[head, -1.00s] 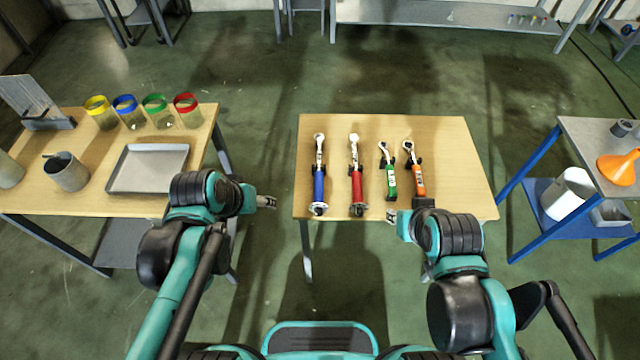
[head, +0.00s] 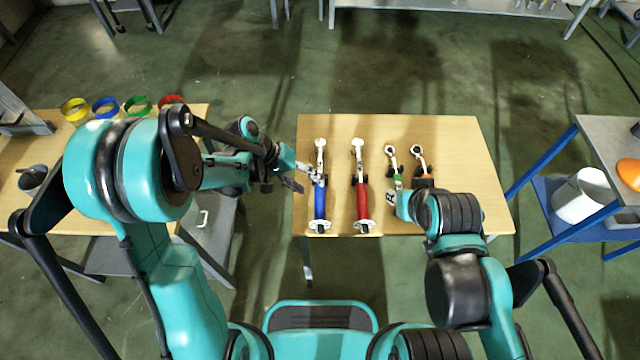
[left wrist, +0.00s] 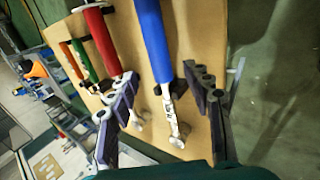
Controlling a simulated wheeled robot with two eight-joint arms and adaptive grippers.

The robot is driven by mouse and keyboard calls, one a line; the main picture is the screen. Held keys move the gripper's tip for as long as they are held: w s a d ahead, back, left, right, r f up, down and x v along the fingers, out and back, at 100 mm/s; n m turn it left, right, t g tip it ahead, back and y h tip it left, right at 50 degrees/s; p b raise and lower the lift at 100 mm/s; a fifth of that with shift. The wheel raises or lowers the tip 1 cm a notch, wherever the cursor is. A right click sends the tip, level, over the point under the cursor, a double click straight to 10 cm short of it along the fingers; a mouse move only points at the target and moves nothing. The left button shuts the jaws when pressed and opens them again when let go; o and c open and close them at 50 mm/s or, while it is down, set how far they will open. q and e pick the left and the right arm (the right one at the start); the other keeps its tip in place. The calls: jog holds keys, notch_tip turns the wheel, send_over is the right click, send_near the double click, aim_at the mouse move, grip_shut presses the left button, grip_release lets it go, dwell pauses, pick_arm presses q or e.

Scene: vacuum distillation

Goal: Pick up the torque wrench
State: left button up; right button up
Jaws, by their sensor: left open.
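Several wrench-like tools lie side by side on the middle table. One has a blue handle (head: 320,203), one a red handle (head: 361,200); two smaller ones are green (head: 397,182) and orange (head: 422,170). I cannot tell which is meant by the torque wrench. My left gripper (head: 302,177) is open beside the blue tool's upper part. In the left wrist view, the blue tool (left wrist: 153,40) runs between the open fingers (left wrist: 160,75), apparently not gripped. My right gripper (head: 401,205) is by the green tool, partly hiding its lower part; its jaws are unclear.
The middle wooden table (head: 462,180) has bare room on its right. Dark supports hold the tools. A blue-framed table (head: 600,135) stands at right.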

aim_at(317, 189)
pick_arm(q)
jog(key=b+x, duration=0.1)
jog(key=x, duration=0.1)
jog(key=b+x, duration=0.1)
jog(key=x, duration=0.2)
jog(key=shift+w+f, duration=0.1)
jog(key=shift+w, duration=0.15)
jog(key=shift+a, duration=0.1)
grip_shut()
jog(key=shift+r, duration=0.2)
